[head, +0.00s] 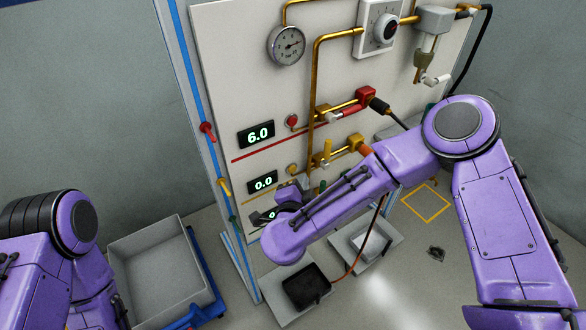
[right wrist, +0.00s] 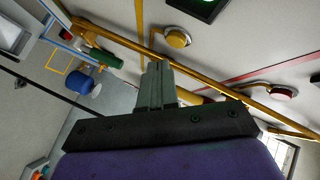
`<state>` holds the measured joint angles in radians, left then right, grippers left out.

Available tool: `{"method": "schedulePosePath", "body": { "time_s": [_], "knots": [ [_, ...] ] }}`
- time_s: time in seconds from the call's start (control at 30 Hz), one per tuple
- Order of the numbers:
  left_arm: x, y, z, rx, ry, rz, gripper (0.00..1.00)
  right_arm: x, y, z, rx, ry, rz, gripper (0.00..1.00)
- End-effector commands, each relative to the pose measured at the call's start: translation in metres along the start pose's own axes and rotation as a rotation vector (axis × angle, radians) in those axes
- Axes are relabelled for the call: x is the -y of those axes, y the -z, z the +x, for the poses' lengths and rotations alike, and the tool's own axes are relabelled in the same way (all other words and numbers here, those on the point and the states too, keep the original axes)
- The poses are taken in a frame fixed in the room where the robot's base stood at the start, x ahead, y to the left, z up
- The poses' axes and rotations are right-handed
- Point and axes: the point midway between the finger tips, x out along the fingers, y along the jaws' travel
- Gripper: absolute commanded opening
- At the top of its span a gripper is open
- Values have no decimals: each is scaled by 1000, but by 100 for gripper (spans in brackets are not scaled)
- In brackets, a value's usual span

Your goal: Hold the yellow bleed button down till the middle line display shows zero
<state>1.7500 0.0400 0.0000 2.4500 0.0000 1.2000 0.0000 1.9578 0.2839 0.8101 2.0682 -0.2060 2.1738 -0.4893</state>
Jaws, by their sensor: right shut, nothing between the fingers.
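The yellow bleed button (head: 292,169) is on the panel beside the middle line display (head: 263,183), which reads 0.0. In the right wrist view the yellow button (right wrist: 177,38) is a round knob on a pale base, just beyond my fingertips. My right gripper (right wrist: 158,68) is shut and empty, with its tips near the button and a visible gap between them in that view. In the head view my right gripper (head: 296,187) is just below the button, partly hidden by its own arm. My left arm shows at the lower left, but its gripper does not.
The upper display (head: 257,135) reads 6.0, beside a red button (head: 292,121). The lower display (head: 264,217) is partly covered by my right arm. Yellow pipes and valves (head: 325,155) stand out from the panel. A grey bin (head: 160,262) is on the floor at left.

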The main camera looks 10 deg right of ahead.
Motion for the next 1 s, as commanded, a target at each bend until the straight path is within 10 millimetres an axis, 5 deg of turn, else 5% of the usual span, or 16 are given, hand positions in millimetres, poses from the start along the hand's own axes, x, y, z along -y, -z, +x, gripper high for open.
{"method": "schedulePosePath", "body": {
  "time_s": [0.4,1.0],
  "knots": [
    [1,6,-14,0,0,0,43,-19,21,-28,1,1,-2,0],
    [1,6,-14,0,0,0,43,-18,13,-30,47,15,10,0]
  ]
}}
